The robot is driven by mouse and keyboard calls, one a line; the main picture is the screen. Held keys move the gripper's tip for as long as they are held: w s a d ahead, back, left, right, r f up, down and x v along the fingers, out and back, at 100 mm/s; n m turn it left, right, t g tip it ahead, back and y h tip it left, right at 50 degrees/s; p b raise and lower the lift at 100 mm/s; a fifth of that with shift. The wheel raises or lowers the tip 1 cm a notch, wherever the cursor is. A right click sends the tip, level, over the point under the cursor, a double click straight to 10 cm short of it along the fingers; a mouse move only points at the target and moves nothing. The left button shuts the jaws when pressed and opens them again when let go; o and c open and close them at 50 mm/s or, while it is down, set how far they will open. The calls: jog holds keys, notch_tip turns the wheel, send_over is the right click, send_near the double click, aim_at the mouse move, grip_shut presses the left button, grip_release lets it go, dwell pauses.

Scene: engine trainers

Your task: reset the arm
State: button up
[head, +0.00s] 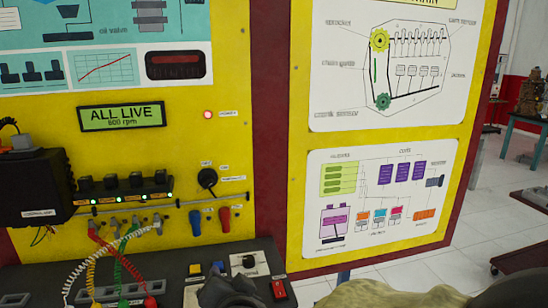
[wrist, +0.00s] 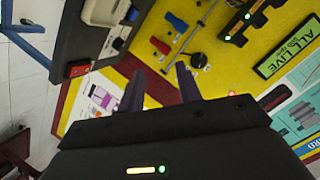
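My gripper (wrist: 160,88) shows in the wrist view with its two dark fingers apart and nothing visible between them. The fingers point toward the yellow trainer panel (wrist: 228,62), which looks turned in this view. In the head view, a dark grey part of my arm or gripper (head: 229,291) shows at the bottom edge, in front of the console (head: 262,256); its fingertips cannot be made out there. The panel's display (head: 122,115) reads "ALL LIVE" and "800 rpm", and it also shows in the wrist view (wrist: 286,46).
The console carries coloured coiled leads (head: 117,258), small buttons and a red switch (head: 279,290). Blue and red plugs (head: 224,219) hang on the panel. A second yellow board (head: 473,66) with diagrams stands to the right. White tiled floor (head: 470,205) lies beyond, with tables farther right.

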jog(key=d+f+n+g+h, duration=0.25)
jog(key=d+f+g, duration=0.35)
jog(key=d+f, duration=0.55)
jog(key=s+d+f+n+g+h, duration=0.1)
jog(key=s+d+f+g, duration=0.1)
jog(key=s+d, duration=0.3)
jog(key=s+d+f+n+g+h, duration=0.1)
jog(key=s+d+f+g, duration=0.15)
jog(key=d, duration=0.55)
notch_tip(320, 180, up, 16)
jog(key=p, duration=1.5)
jog(key=shift+s+d+f, duration=0.15)
jog(key=shift+s+f, duration=0.1)
jog(key=shift+s, duration=0.05)
jog(key=shift+f+g, duration=0.1)
jog(key=shift+g, duration=0.15)
